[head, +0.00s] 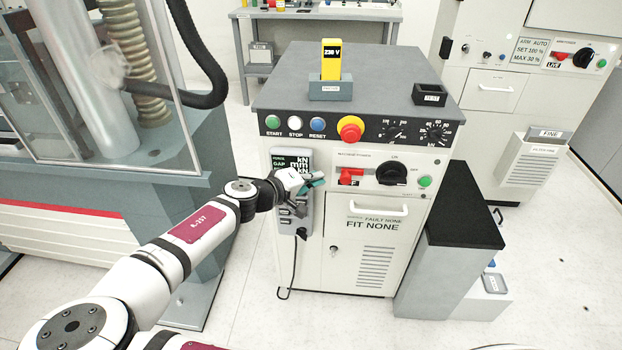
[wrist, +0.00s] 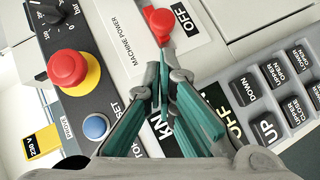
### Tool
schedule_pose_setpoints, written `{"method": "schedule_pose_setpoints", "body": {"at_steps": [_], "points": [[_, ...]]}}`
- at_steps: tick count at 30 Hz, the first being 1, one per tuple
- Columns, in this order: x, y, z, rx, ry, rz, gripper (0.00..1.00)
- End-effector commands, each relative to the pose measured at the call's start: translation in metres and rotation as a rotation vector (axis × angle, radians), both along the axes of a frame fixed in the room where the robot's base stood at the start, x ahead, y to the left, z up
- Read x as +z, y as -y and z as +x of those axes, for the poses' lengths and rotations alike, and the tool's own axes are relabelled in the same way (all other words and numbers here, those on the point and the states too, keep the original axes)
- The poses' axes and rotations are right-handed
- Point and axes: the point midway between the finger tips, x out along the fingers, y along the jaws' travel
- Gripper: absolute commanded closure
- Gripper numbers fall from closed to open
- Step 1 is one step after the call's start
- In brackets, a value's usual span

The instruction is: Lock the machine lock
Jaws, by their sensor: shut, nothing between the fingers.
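The machine's grey-white cabinet (head: 340,225) stands in the middle of the head view. A red lever (head: 350,176) sits on its front under the machine power label. It also shows in the wrist view (wrist: 159,22), beside a black OFF label (wrist: 184,18). My gripper (head: 318,180) is just left of the red lever in the head view. In the wrist view its fingertips (wrist: 165,62) are together, close to the lever; whether they touch it I cannot tell. I see nothing held. A black rotary knob (head: 391,170) is right of the lever. No part is labelled as a lock.
The red emergency stop (head: 350,129) projects above the lever. A grey keypad pendant (head: 290,205) hangs behind my gripper. A door handle (head: 378,209) lies below the knob. The glazed test frame is at the left.

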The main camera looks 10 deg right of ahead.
Motion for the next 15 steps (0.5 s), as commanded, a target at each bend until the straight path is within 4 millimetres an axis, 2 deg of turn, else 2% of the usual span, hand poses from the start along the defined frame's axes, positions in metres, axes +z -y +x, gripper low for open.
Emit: {"method": "schedule_pose_setpoints", "body": {"at_steps": [1,6,15], "points": [[-0.003,0.009,0.005,-0.004,-0.001,0.0,1.0],[-0.012,0.031,0.02,-0.003,-0.001,-0.001,1.0],[-0.02,0.048,0.033,0.0,0.0,0.001,1.0]]}}
